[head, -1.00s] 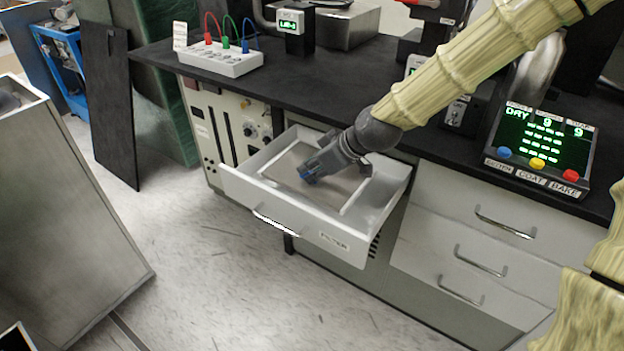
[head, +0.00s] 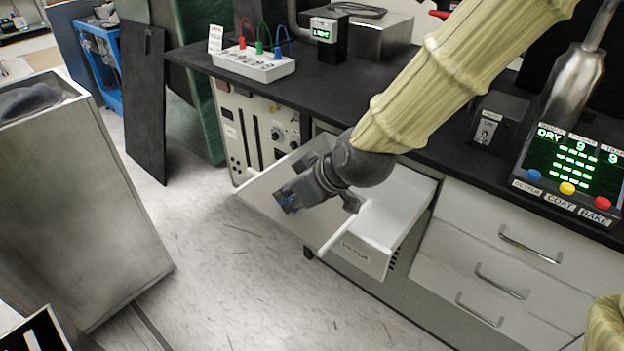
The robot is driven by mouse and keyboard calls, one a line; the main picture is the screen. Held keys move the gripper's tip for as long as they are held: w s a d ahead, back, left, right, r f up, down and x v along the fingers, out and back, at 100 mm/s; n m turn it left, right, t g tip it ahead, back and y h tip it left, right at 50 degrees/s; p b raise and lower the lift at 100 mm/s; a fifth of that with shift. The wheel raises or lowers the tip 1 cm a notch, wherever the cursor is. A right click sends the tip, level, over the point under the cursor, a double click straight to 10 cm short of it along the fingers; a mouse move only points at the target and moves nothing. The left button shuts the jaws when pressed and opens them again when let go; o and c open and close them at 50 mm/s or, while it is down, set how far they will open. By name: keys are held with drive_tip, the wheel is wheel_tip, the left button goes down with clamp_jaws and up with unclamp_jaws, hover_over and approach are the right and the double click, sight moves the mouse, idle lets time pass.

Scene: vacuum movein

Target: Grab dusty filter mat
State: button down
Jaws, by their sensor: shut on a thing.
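The filter mat (head: 312,226), a flat grey-beige panel with a pale edge, is raised and tilted above the open white drawer (head: 398,215). It hides the left part of the drawer and its handle. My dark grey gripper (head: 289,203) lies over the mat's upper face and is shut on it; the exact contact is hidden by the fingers. The drawer front carries a label that reads like FILTER.
The black counter (head: 340,90) bears a white box with coloured cables (head: 253,65) and a control panel (head: 572,165). A large open metal bin (head: 85,200) stands at left. A dark board (head: 146,110) leans behind it. The floor between bin and drawer is clear.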

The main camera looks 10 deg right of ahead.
sight(269, 212)
drive_tip(key=shift+s+a+f+b, duration=0.35)
drive_tip(key=shift+a+b, duration=0.15)
drive_tip(key=shift+b, duration=0.1)
drive_tip(key=s+a+b, duration=0.1)
drive_tip(key=b, duration=0.2)
drive_tip(key=shift+a+r, duration=0.1)
drive_tip(key=shift+r, duration=0.05)
drive_tip(key=shift+s+a+r+b, duration=0.1)
drive_tip(key=shift+s+a+b, duration=0.15)
drive_tip(key=shift+b, duration=0.45)
